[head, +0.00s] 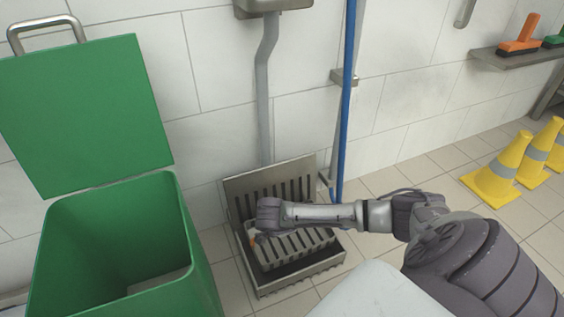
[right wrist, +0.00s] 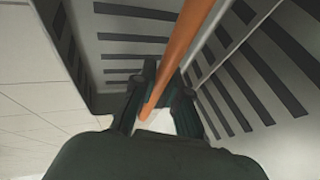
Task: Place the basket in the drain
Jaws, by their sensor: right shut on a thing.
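The basket (head: 304,246) is a grey slotted metal container with an orange handle (right wrist: 180,50). In the head view it lies within the outline of the drain (head: 301,287), an open metal box in the floor by the wall; I cannot tell whether it rests on the bottom. The drain's slotted grate (head: 240,192) stands raised at the back. My right gripper (right wrist: 163,82) is shut on the handle, with slotted walls around it. In the head view my right arm hides part of the basket and drain. My left gripper is not in view.
A green bin (head: 190,240) with its lid (head: 85,110) open stands left of the drain. A blue pole (head: 347,100) and a grey pipe (head: 263,100) are behind the drain. Yellow cones (head: 500,170) stand on the right. A shelf (head: 515,60) holds brushes.

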